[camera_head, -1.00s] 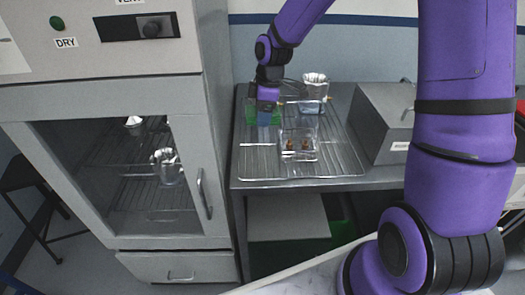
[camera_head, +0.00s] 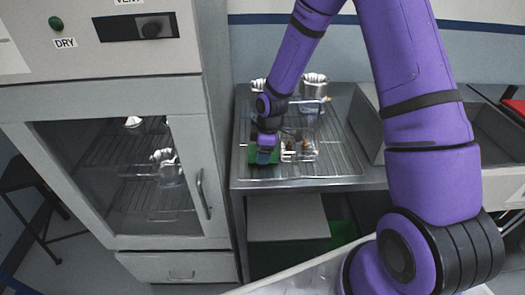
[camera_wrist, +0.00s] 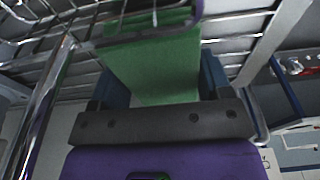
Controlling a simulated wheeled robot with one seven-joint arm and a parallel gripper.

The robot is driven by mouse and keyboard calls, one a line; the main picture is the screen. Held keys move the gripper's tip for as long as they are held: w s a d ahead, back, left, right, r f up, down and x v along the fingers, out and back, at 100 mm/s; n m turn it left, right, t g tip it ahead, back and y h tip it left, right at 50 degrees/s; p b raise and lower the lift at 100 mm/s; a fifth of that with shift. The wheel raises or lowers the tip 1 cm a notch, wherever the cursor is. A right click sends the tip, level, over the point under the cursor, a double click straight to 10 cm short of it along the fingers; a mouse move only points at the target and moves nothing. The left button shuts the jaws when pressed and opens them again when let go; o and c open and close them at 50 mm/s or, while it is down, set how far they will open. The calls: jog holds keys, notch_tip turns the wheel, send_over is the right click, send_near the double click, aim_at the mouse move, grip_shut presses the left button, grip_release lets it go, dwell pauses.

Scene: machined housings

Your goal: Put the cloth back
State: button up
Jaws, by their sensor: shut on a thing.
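A green cloth (camera_wrist: 155,65) hangs between the two blue fingers of my gripper (camera_wrist: 165,85) in the wrist view. My gripper is shut on it. In the head view, my gripper (camera_head: 266,153) is over the left front part of the wire rack (camera_head: 330,172) on the metal bench. A bit of the green cloth (camera_head: 252,155) shows beside and behind the fingers; the rest is hidden. I cannot tell whether the cloth touches the rack.
A clear tray (camera_head: 306,155) with small brown pieces sits just right of my gripper. A foil-topped beaker (camera_head: 314,86) stands behind it. The drying cabinet (camera_head: 215,150) rises close on the left. A grey box (camera_head: 366,125) is partly behind my arm.

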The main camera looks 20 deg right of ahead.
jog(key=shift+f, duration=0.15)
jog(key=o, duration=0.9)
notch_tip(320, 180, up, 12)
jog(key=d, duration=0.1)
jog(key=shift+s+d, duration=0.3)
jog(key=shift+d, duration=0.05)
